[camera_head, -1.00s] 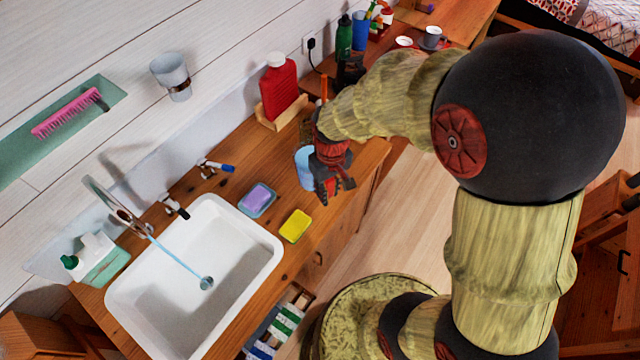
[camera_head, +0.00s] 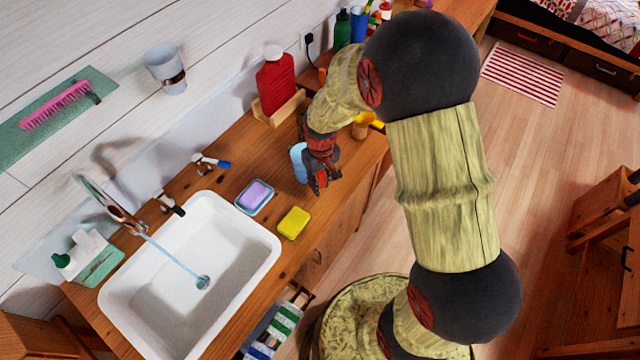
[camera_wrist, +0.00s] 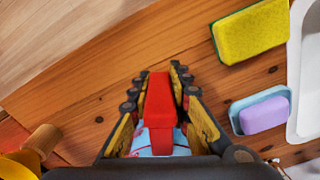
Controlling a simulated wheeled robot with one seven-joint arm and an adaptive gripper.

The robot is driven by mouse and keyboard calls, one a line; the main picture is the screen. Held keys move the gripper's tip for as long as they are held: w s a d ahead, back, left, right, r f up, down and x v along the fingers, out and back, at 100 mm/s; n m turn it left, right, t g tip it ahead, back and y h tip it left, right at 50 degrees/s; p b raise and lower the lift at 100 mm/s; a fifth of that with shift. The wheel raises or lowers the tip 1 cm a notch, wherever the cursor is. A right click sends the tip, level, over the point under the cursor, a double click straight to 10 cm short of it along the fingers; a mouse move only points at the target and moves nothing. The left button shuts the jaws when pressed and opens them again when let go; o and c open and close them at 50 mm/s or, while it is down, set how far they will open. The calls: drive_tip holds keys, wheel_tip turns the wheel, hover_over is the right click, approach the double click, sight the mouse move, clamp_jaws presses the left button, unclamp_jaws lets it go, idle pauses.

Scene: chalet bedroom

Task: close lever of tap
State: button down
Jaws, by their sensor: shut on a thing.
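The tap's curved spout (camera_head: 112,207) stands behind the left part of the white sink (camera_head: 112,302), and a blue stream of water runs from it into the basin. A lever with a dark end (camera_head: 171,204) sits at the sink's back edge. A lever with a blue end (camera_head: 213,163) is farther right on the counter. My gripper (camera_head: 324,186) is over the counter's right part, well away from both levers. In the wrist view my gripper (camera_wrist: 161,72) is shut on a red and light-blue object (camera_wrist: 159,105). Its lower part is hidden by the gripper body.
A yellow sponge (camera_head: 294,223) and a purple soap on a blue dish (camera_head: 256,195) lie between the sink and my gripper. A red bottle (camera_head: 276,82) stands in a wooden holder behind. A yellow cup (camera_head: 363,125) is right of my gripper.

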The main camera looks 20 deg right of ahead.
drive_tip(key=shift+w, duration=0.1)
drive_tip(key=c, duration=2.1)
unclamp_jaws()
drive_tip(key=shift+f, duration=0.15)
drive_tip(key=o, duration=0.4)
drive_tip(key=shift+o, duration=0.2)
